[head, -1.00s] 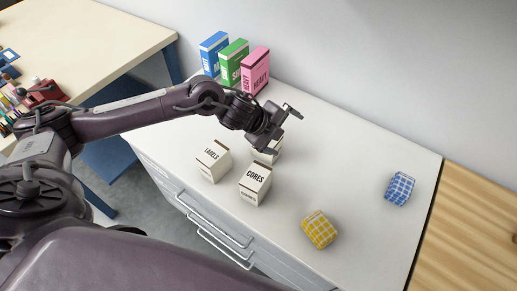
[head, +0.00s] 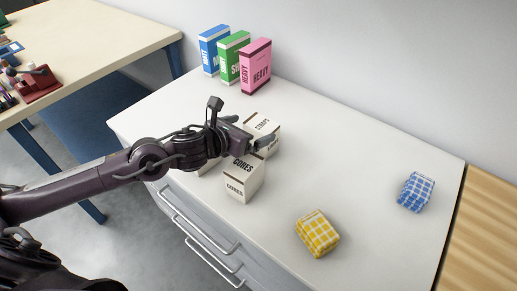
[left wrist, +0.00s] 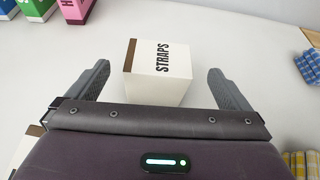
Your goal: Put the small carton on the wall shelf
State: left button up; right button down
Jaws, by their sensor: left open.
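Several small white cartons with brown edges stand close together on a white drawer cabinet (head: 330,150). The one marked STRAPS (head: 262,124) is at the back of the group; in the left wrist view the STRAPS carton (left wrist: 160,72) is between my left gripper's fingers, with gaps at both sides. My left gripper (head: 241,122) is open and empty. The carton that seems to read CORES (head: 243,180) stands in front, partly covered by the gripper. A third carton (head: 208,166) is mostly hidden behind my arm. My right gripper and the wall shelf are not in view.
Blue (head: 210,50), green (head: 232,58) and pink (head: 256,68) boxes stand at the back by the wall. A yellow checked pack (head: 317,234) and a blue checked pack (head: 415,192) lie to the right. The cabinet's middle right is clear.

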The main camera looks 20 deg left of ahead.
aim_at(260, 124)
pick_arm(q)
jog(key=shift+a+f, duration=0.15)
jog(key=shift+f, duration=0.1)
jog(key=shift+w, duration=0.35)
jog(key=shift+x, duration=1.05)
jog(key=shift+w+d+p, duration=0.25)
jog(key=shift+w+p, duration=0.05)
jog(key=shift+p, duration=0.15)
jog(key=p+x, duration=0.1)
jog(key=x, duration=0.2)
jog(key=shift+w+d, duration=0.15)
jog(key=shift+w, duration=0.05)
jog(key=shift+w+d+f, duration=0.15)
jog(key=shift+w+f, duration=0.1)
jog(key=shift+w, duration=0.15)
jog(key=c, duration=1.2)
jog(key=shift+r, duration=0.1)
jog(key=shift+c, duration=0.2)
